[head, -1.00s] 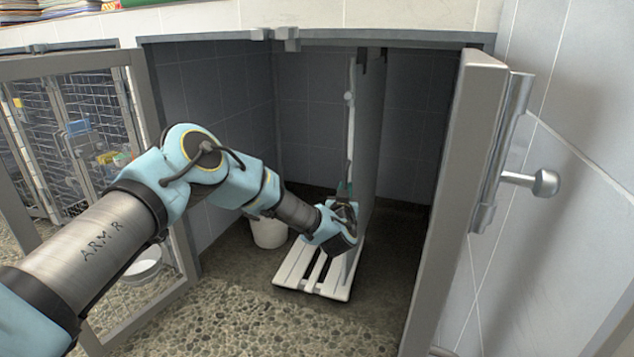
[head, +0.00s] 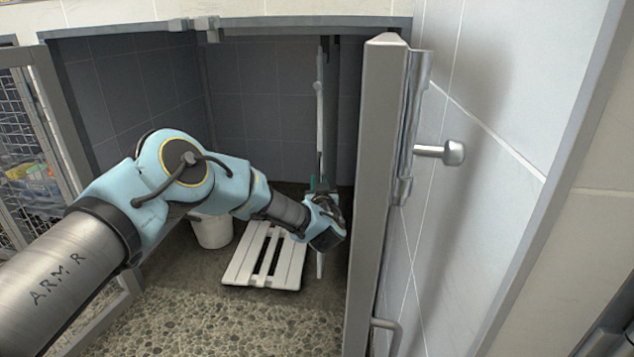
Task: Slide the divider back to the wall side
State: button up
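The divider (head: 321,130) is a tall, thin upright panel seen nearly edge-on inside the kennel. It stands near the kennel's right side, with a narrow dark strip between it and the grey front post. The post hides the right wall and any gap there. My gripper (head: 319,185) is at the divider's front edge, low down. Its green fingertips are small and partly hidden by its own body, so I cannot tell whether they are closed on the edge or only against it.
A white slatted board (head: 264,258) lies on the floor left of the divider. A white bucket (head: 211,231) stands behind my arm. The grey post (head: 375,200) with a latch knob (head: 453,152) is close on the right. An open mesh door (head: 30,170) is at left.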

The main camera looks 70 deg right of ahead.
jog(key=o, duration=0.4)
jog(key=shift+s, duration=0.15)
jog(key=p+v, duration=0.2)
jog(key=v, duration=0.8)
jog(key=shift+s+a+p, duration=0.25)
jog(key=shift+a+p, duration=0.05)
jog(key=shift+a, duration=0.05)
jog(key=shift+w, duration=0.1)
